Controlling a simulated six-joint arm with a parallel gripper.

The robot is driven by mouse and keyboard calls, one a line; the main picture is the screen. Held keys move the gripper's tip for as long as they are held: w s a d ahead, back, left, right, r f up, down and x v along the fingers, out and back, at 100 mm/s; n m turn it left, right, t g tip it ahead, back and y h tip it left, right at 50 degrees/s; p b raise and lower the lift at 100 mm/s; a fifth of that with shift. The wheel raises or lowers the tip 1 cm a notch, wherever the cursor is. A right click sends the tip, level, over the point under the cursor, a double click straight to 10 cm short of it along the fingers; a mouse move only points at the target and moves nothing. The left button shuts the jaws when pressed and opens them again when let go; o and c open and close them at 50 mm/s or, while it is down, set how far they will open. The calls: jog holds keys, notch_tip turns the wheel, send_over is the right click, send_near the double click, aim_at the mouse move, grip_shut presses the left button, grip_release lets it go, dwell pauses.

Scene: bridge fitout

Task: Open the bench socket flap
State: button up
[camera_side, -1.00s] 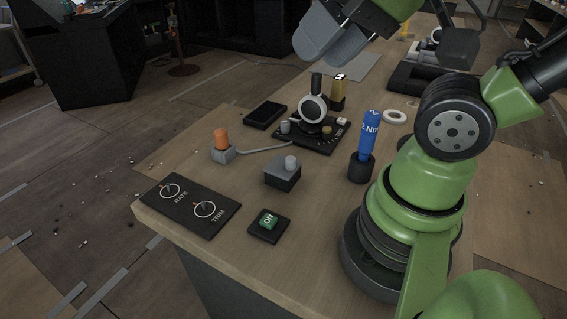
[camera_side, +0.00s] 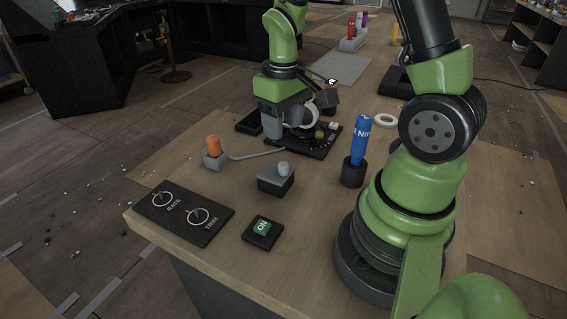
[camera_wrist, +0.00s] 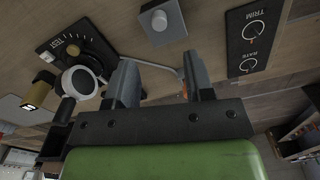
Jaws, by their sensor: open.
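No part is clearly marked as the bench socket flap. A low black tray-like box (camera_side: 250,122) lies behind my gripper in the side view, partly hidden by it; I cannot tell whether it is the flap. My gripper (camera_side: 284,130) points down at the left edge of the black TEST panel (camera_side: 322,146). In the wrist view my gripper (camera_wrist: 160,62) has its two grey fingers wide apart, with nothing held between them. The TEST panel (camera_wrist: 72,32) and a white round part (camera_wrist: 79,80) lie left of the fingers. Contact with the bench is not clear.
A thin grey rod (camera_side: 257,154) runs toward an orange-topped grey base (camera_side: 213,148). A grey-knobbed box (camera_side: 276,179), RATE/TRIM panel (camera_side: 183,218), green ON button (camera_side: 262,228) and blue Nm tool (camera_side: 360,140) stand nearer. Bare bench lies between them.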

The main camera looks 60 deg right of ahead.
aim_at(283, 164)
notch_tip(283, 164, down, 10)
jog(key=shift+f, duration=0.1)
dwell(0.4)
grip_shut()
